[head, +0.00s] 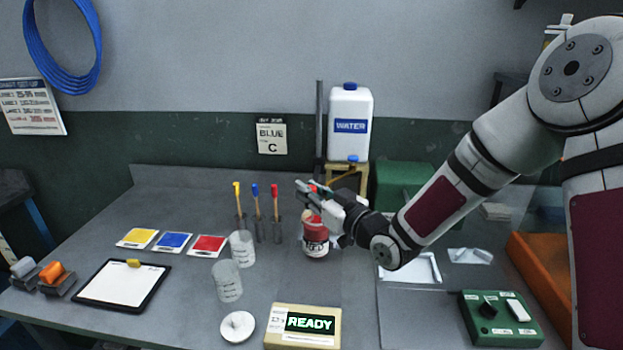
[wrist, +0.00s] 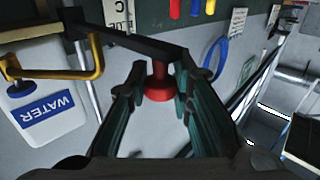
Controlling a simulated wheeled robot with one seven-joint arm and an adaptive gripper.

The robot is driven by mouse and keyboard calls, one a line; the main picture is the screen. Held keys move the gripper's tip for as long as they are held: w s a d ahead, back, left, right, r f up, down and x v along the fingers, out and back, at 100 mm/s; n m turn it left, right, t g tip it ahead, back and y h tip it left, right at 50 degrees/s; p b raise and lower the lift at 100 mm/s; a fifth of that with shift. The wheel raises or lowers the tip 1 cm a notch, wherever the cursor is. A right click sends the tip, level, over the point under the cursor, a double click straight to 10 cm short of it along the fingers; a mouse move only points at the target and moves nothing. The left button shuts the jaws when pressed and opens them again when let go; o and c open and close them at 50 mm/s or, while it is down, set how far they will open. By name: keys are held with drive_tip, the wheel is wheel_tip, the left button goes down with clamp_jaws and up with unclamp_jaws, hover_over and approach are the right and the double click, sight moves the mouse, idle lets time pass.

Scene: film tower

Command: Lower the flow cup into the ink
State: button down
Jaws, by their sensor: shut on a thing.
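My gripper (head: 316,190) is over the bench and shut on a small red handle, which I take to be the flow cup's. In the wrist view the red handle (wrist: 159,85) sits between the two dark fingers (wrist: 158,90). The cup's body is not clear in either view. The ink jar (head: 315,242), with red and a dark label, stands on the bench just below my gripper. Its top is partly hidden by my gripper, so I cannot tell whether the cup touches the ink.
Yellow, blue and red handled tools (head: 256,207) stand left of the jar. Two clear beakers (head: 228,281) and a white disc (head: 237,326) are nearer. A display reading READY (head: 309,324) is in front. A water container (head: 350,122) is behind, with a yellow-brown tap (wrist: 60,72).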

drive_tip(key=shift+f, duration=0.45)
drive_tip(key=shift+s+f, duration=0.1)
drive_tip(key=c, duration=1.4)
unclamp_jaws()
drive_tip(key=shift+o, duration=0.2)
drive_tip(key=shift+a, duration=0.1)
drive_tip(key=shift+s+d, duration=0.25)
drive_tip(key=shift+d, duration=0.2)
drive_tip(key=v, duration=1.1)
